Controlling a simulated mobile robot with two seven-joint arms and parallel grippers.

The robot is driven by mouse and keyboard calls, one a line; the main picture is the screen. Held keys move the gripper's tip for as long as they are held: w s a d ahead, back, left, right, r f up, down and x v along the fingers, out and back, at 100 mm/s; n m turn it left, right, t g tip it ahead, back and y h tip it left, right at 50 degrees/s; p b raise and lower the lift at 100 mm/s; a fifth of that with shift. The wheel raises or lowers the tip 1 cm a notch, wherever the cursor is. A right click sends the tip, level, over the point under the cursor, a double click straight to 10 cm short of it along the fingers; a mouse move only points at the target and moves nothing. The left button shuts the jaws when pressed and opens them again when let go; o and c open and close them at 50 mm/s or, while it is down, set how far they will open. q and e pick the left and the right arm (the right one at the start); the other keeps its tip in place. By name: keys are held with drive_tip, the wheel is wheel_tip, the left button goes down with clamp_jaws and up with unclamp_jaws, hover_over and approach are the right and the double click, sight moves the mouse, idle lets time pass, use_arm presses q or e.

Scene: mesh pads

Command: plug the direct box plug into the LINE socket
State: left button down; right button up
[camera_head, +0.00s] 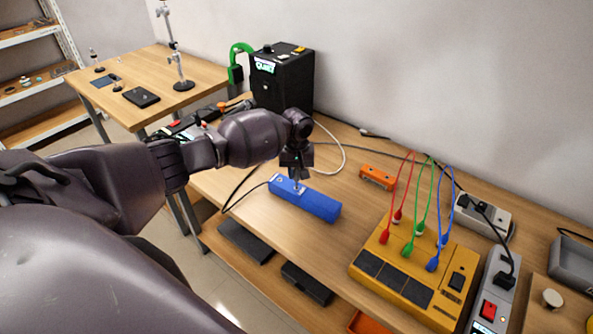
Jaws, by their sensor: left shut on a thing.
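My left gripper (297,176) points down over the left half of a long blue box (308,200) on the bench. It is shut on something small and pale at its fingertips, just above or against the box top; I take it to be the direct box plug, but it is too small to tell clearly. I cannot make out any LINE lettering, so which socket is the LINE socket I cannot tell. My right gripper is out of view.
A yellow console (408,275) with red, green and blue plugged cables stands at right, beside a grey power strip (490,300). A small orange box (377,178) lies behind. A black box (283,80) stands at the back. Bench between blue box and console is clear.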

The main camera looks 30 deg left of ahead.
sight(297, 179)
use_arm(q)
drive_tip(key=shift+f+b, duration=0.45)
drive_tip(key=shift+f, duration=1.3)
drive_tip(key=c, duration=0.9)
unclamp_jaws()
drive_tip(key=shift+r, duration=0.1)
wheel_tip(297, 179, up, 11)
drive_tip(key=shift+f+p, duration=0.15)
drive_tip(key=shift+p, duration=0.2)
